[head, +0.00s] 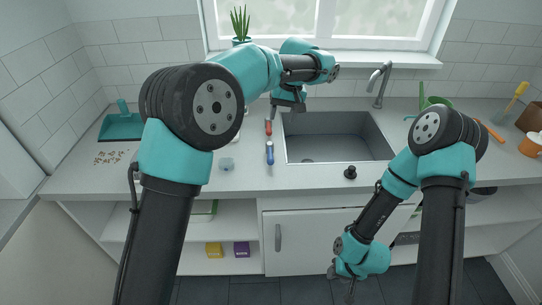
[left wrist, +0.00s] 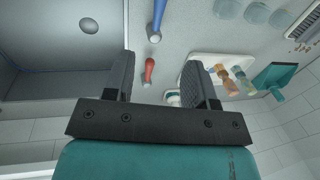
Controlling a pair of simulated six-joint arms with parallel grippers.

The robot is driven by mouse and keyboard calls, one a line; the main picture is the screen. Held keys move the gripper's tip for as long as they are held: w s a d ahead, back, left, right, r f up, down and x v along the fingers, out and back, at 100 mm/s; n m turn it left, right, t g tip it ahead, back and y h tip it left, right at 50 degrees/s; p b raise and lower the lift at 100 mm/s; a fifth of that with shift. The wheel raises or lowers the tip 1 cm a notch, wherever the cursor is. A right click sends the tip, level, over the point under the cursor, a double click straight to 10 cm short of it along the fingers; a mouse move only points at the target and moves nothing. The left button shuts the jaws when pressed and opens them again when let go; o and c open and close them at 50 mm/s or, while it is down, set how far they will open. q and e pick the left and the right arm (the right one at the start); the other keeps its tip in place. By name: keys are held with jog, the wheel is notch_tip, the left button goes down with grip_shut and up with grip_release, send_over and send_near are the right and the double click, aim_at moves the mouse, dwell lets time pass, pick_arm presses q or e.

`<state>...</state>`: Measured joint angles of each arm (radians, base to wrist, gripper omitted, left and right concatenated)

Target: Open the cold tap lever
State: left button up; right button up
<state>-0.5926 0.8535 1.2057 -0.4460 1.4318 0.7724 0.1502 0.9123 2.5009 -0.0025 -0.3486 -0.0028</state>
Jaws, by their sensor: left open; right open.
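A blue lever (head: 270,153) and a red lever (head: 268,127) are on the counter just left of the sink (head: 330,150). The left wrist view shows the blue lever (left wrist: 157,20) beyond my fingertips and the red lever (left wrist: 149,72) seen between my fingers. My left gripper (head: 287,108) is open and empty, pointing down near the sink's back left corner, behind the red lever; its fingers also show in the wrist view (left wrist: 160,60). My right gripper (head: 346,284) is low in front of the cabinet, far from the levers, open; its fingertips are small here.
A grey faucet (head: 379,84) stands behind the sink. A black knob-like piece (head: 350,172) sits at its front edge. A potted plant (head: 240,24) stands at the window.

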aim_at(271, 156)
pick_arm(q)
jog(key=a+f, duration=0.1)
jog(key=f, duration=0.4)
jog(key=a+f, duration=0.1)
jog(key=f, duration=0.5)
jog(key=a+f, duration=0.1)
jog(key=f, duration=0.5)
jog(key=shift+a, duration=0.2)
grip_shut()
